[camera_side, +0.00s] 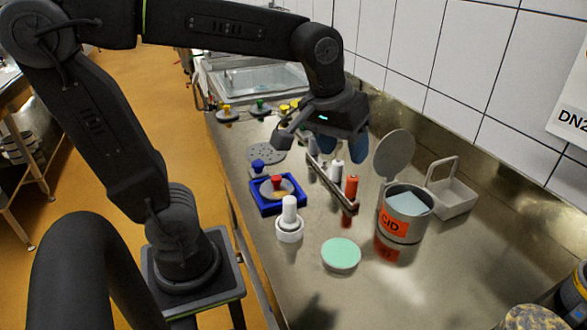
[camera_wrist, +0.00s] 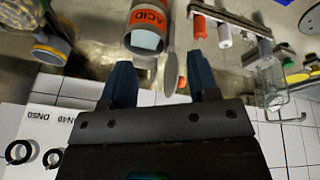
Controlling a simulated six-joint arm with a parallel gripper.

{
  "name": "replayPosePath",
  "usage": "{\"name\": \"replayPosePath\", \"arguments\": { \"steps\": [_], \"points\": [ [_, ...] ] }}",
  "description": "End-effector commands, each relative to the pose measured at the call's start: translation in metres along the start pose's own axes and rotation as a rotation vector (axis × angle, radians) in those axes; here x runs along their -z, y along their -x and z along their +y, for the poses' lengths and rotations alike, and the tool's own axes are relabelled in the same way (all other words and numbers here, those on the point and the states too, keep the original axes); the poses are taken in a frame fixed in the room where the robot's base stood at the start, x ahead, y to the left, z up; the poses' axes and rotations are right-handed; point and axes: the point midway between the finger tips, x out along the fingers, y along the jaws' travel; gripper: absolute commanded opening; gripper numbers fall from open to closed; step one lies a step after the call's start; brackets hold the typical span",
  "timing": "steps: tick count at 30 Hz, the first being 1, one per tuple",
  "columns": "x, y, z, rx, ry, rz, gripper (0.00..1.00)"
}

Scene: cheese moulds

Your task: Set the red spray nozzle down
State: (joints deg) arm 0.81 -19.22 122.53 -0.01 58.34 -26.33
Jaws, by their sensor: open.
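A red-topped piece (camera_side: 277,182), which looks like the red spray nozzle, rests upright on a grey disc inside a square blue frame (camera_side: 264,208) on the steel bench. My gripper (camera_side: 342,155) is above the bench, up and to the right of the blue frame, apart from the nozzle. Its dark blue fingers are spread with nothing between them. They also show spread in the wrist view (camera_wrist: 162,78). I cannot pick out the red nozzle in the wrist view.
A rack (camera_side: 333,182) holds orange and white cylinders. An open ACID can (camera_side: 402,229), a white caddy (camera_side: 452,197), a mint disc (camera_side: 341,254) and a white bottle (camera_side: 289,220) stand nearby. A blue-knobbed piece (camera_side: 258,165) is by the frame. The bench front is partly clear.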

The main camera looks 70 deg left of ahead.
Motion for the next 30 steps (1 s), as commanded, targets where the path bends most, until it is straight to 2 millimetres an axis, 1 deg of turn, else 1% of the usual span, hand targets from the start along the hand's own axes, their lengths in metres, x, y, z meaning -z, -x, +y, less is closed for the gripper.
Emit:
{"name": "replayPosePath", "arguments": {
  "steps": [1, 3, 6, 10, 14, 30],
  "points": [
    [-0.018, 0.006, -0.01, -0.015, -0.079, 0.036, 0.55],
    [-0.038, 0.007, -0.021, -0.026, -0.185, 0.076, 0.55],
    [-0.061, 0.006, -0.033, -0.034, -0.31, 0.122, 0.55],
    [-0.078, 0.002, -0.042, -0.035, -0.409, 0.16, 0.55],
    [-0.083, 0.0, -0.044, -0.034, -0.446, 0.171, 0.55],
    [-0.083, 0.0, -0.044, -0.034, -0.446, 0.17, 0.55]
  ]
}}
